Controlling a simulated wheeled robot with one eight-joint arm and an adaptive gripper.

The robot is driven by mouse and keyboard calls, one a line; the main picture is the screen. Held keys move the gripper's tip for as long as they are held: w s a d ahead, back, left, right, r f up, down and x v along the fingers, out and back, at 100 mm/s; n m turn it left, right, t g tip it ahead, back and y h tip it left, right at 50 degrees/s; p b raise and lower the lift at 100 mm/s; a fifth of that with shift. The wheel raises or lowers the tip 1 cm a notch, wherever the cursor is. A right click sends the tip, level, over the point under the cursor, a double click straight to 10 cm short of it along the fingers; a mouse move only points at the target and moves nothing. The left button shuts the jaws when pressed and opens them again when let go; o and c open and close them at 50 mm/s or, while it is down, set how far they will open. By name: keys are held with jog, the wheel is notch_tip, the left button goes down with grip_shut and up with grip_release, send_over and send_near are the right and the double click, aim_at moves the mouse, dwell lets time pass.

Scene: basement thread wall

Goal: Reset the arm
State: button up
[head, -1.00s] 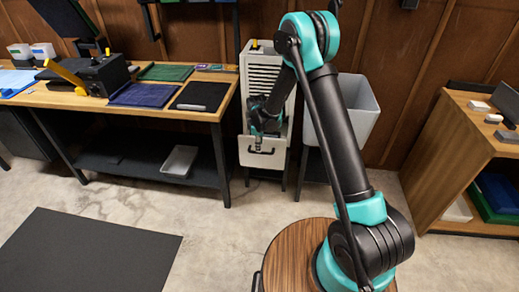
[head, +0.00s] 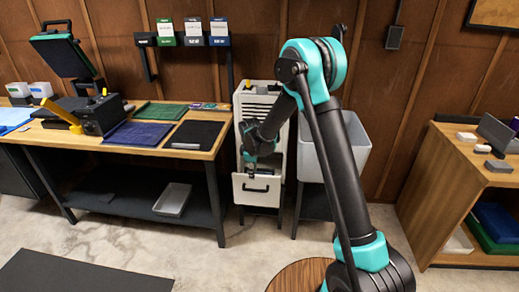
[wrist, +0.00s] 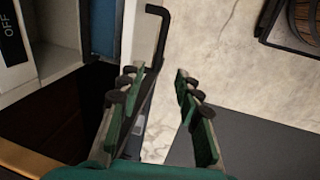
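My gripper (wrist: 158,105) is open in the wrist view, its two green fingers with dark pads spread apart and pale floor showing between them. A black bent bar (wrist: 157,25), which looks like a handle, runs beside the left finger; I cannot tell whether they touch. In the head view my arm reaches to a narrow white cabinet (head: 262,100). My gripper (head: 250,172) is small and dark there, just above a white drawer front (head: 268,194) with a black handle (head: 256,189). The drawer front stands forward of the cabinet.
A wooden workbench (head: 95,147) with mats and a black machine (head: 97,115) stands left of the cabinet. A grey bin (head: 354,140) is right of it. A wooden shelf unit (head: 440,165) stands at the right. Floor in front of the bench is open, with a dark mat (head: 75,272).

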jog(key=s+d+r+m, duration=0.4)
jog(key=s+d+r, duration=0.15)
jog(key=d, duration=0.45)
jog(key=s+d+r+m, duration=0.5)
jog(key=s+d, duration=0.2)
jog(key=d, duration=0.2)
jog(key=s+d+m+t, duration=0.1)
jog(key=s+d+m, duration=0.3)
jog(key=s, duration=0.5)
jog(key=s+d+m+t, duration=0.1)
jog(key=s+d+m, duration=0.3)
jog(key=s, duration=0.5)
jog(key=d+f, duration=0.1)
jog(key=d, duration=0.1)
jog(key=shift+d, duration=0.35)
